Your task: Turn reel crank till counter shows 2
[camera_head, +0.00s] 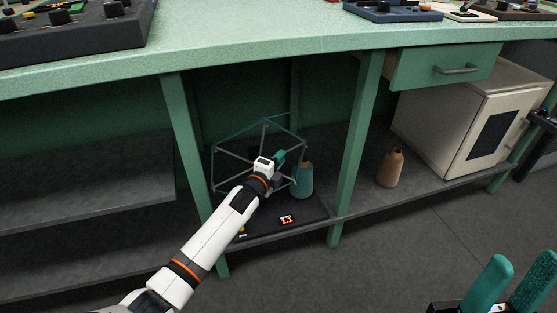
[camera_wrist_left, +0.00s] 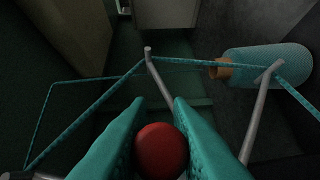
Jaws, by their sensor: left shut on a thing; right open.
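The reel (camera_head: 237,156) stands on the lower shelf under the bench, with teal yarn strung around its grey arms. My left gripper (camera_head: 279,159) is at the middle of the reel. In the left wrist view, its teal fingers (camera_wrist_left: 155,115) are shut on a round red crank knob (camera_wrist_left: 161,150). The crank's arm is hidden. The counter (camera_head: 287,219) is on the dark base in front of the reel and shows orange digits, which look like 1s but are too small to read surely. My right gripper (camera_head: 515,272) is open and empty at the lower right.
A teal yarn cone (camera_head: 304,182) stands right beside the reel; it also shows in the left wrist view (camera_wrist_left: 270,70). A brown cone (camera_head: 391,168) and a pale cabinet (camera_head: 475,120) are on the shelf farther right. Green bench legs (camera_head: 358,140) flank the reel.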

